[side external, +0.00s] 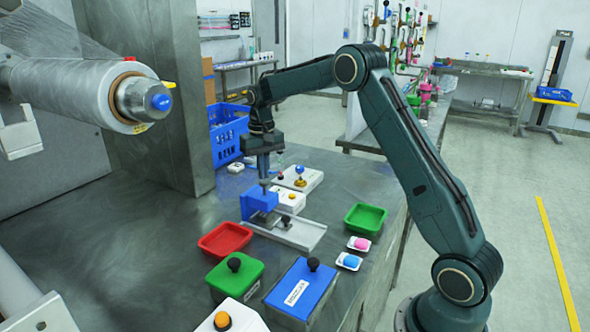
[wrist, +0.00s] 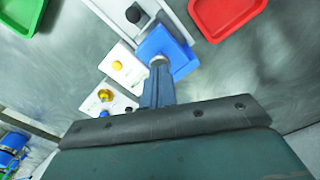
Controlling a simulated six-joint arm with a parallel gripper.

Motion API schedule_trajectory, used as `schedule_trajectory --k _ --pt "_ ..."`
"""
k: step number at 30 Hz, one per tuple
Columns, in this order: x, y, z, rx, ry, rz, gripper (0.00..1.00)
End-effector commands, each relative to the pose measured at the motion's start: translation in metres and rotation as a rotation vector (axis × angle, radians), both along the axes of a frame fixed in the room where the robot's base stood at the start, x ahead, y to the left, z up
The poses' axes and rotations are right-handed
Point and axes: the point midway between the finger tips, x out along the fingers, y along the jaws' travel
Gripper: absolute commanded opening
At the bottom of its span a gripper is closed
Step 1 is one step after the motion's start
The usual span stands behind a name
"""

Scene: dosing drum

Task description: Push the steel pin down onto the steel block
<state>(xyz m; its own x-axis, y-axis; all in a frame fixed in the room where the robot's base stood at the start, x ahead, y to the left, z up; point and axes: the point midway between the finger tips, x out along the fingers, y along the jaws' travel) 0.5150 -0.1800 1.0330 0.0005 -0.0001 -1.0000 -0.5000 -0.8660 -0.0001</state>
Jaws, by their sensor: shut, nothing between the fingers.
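A blue housing (side external: 259,201) stands at the left end of a grey metal channel (side external: 302,234) on the bench. It also shows in the wrist view (wrist: 180,48). The steel pin (side external: 264,187) appears as a short grey upright piece at the top of the housing. Its round grey top shows in the wrist view (wrist: 158,61), just beyond my fingertips. My gripper (side external: 263,176) points down, shut and empty, directly above the pin. I cannot tell whether it touches the pin. The steel block cannot be made out clearly; the housing may hide it.
A black knob (side external: 286,220) stands on the channel. White boxes with a yellow button (side external: 291,196) and a brass-and-blue knob (side external: 300,176) sit behind. A red tray (side external: 225,240), green tray (side external: 366,219), green box (side external: 234,276) and blue box (side external: 300,290) surround it. Bare bench lies left.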

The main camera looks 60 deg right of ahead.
Motion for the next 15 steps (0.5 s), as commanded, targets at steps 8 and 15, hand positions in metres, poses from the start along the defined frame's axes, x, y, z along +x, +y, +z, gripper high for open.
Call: schedule_trajectory --k 8,15 --pt "-0.0003 0.0001 -0.0043 0.001 0.002 0.000 0.00" --pt "-0.0005 0.0002 -0.0076 0.001 0.002 0.000 0.00"
